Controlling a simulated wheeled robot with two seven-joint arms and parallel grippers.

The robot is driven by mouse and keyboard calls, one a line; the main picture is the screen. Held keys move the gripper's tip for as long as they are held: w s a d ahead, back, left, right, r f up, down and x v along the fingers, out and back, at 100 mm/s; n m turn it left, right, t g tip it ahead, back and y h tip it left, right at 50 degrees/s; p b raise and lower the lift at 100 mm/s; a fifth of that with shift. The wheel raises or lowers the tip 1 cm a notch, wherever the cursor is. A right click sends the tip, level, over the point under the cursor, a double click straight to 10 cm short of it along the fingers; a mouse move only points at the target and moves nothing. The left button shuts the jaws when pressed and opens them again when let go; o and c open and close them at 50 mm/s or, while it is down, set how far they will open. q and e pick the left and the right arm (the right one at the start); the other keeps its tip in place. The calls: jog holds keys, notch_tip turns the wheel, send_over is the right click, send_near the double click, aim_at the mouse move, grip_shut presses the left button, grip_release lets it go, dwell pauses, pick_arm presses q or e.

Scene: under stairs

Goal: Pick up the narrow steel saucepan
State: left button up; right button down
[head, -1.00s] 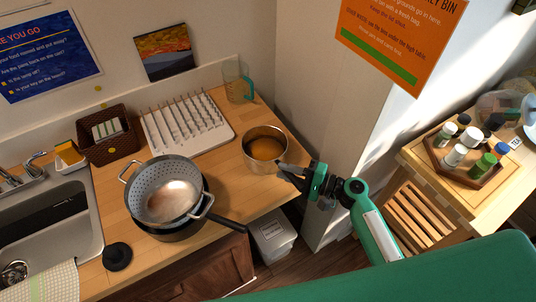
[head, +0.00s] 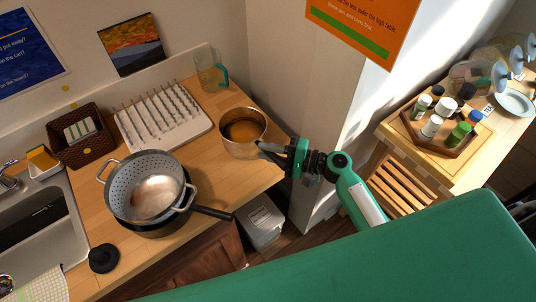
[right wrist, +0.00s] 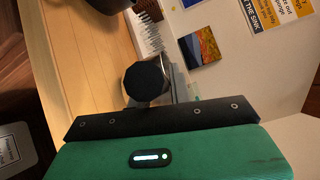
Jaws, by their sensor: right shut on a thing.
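The narrow steel saucepan (head: 230,147) is at the right end of the wooden counter in the head view, upright, with a brownish inside. My right gripper (head: 268,150) is on its right side, shut on its handle, which the jaws mostly hide. I cannot tell whether the pan's base touches the counter. In the right wrist view, the dark end of the handle (right wrist: 146,80) sticks up at the jaws, with part of the steel pan wall behind it. My left gripper is not in view.
A colander (head: 120,180) sits in a dark pan left of the saucepan. A white drying rack (head: 190,133) and a glass jug (head: 208,75) stand behind. A wall corner rises to the right, and a grey bin (head: 262,222) stands below the counter end.

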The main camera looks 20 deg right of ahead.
notch_tip(320, 180, up, 18)
jog(key=b, duration=0.2)
dwell(0.8)
dwell(0.3)
jog(key=c, duration=1.9)
grip_release()
grip_shut()
